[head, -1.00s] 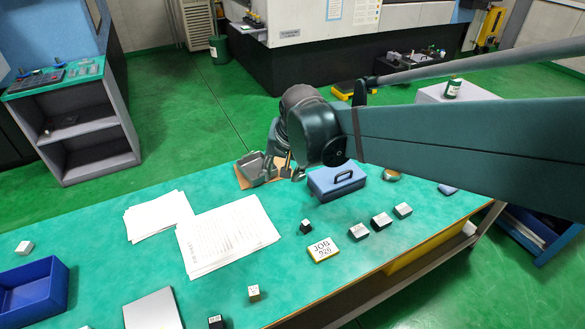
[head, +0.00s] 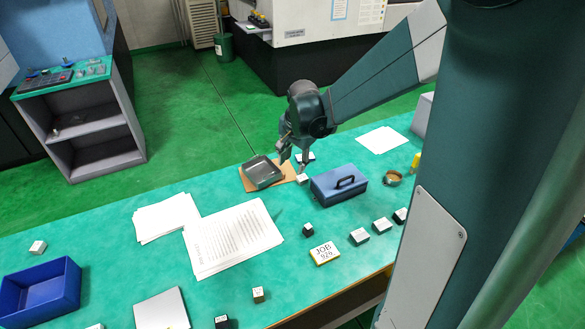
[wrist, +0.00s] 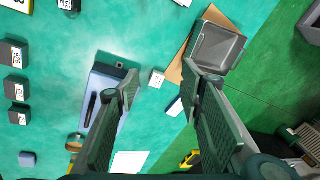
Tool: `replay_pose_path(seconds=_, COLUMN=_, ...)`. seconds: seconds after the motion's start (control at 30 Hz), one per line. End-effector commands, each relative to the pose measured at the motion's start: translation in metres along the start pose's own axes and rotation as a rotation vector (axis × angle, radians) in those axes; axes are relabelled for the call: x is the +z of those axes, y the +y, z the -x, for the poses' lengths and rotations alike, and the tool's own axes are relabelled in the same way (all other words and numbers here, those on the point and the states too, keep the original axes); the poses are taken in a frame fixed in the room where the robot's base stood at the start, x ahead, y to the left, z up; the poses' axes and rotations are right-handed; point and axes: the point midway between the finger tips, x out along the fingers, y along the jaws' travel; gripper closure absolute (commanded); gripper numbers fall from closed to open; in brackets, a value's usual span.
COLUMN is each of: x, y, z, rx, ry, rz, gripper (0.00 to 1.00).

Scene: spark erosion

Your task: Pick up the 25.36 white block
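A small white block (head: 303,180) lies on the green table between the blue cash box and the grey tray. In the wrist view the white block (wrist: 157,78) shows between my finger tips, apart from both; its label is too small to read. My gripper (head: 293,162) points down just behind and above it. In the wrist view my gripper (wrist: 160,72) is open and empty, its two fingers well apart. Another pale block (head: 258,294) stands near the front edge, and one more (head: 37,247) is at the far left; I cannot read their numbers.
The blue cash box (head: 339,184) stands close right of the white block. The grey tray (head: 262,172) on a brown board is close left. Several dark-sided labelled blocks (head: 359,237) and a JOB card (head: 324,253) lie nearer the front. Papers (head: 232,238) cover the middle left.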

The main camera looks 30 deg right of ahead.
Motion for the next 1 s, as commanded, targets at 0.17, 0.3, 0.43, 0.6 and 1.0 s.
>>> replay_pose_path(seconds=0.17, x=-0.021, y=-0.006, z=-0.021, rx=0.026, ry=-0.017, rz=-0.093, gripper=0.62)
replay_pose_path(seconds=0.3, x=-0.035, y=-0.007, z=-0.039, rx=0.046, ry=-0.028, rz=-0.167, gripper=0.62)
replay_pose_path(seconds=0.43, x=-0.048, y=-0.008, z=-0.057, rx=0.065, ry=-0.038, rz=-0.234, gripper=0.62)
replay_pose_path(seconds=0.6, x=-0.061, y=-0.007, z=-0.078, rx=0.088, ry=-0.049, rz=-0.308, gripper=0.62)
replay_pose_path(seconds=1.0, x=-0.07, y=-0.005, z=-0.096, rx=0.106, ry=-0.057, rz=-0.367, gripper=0.62)
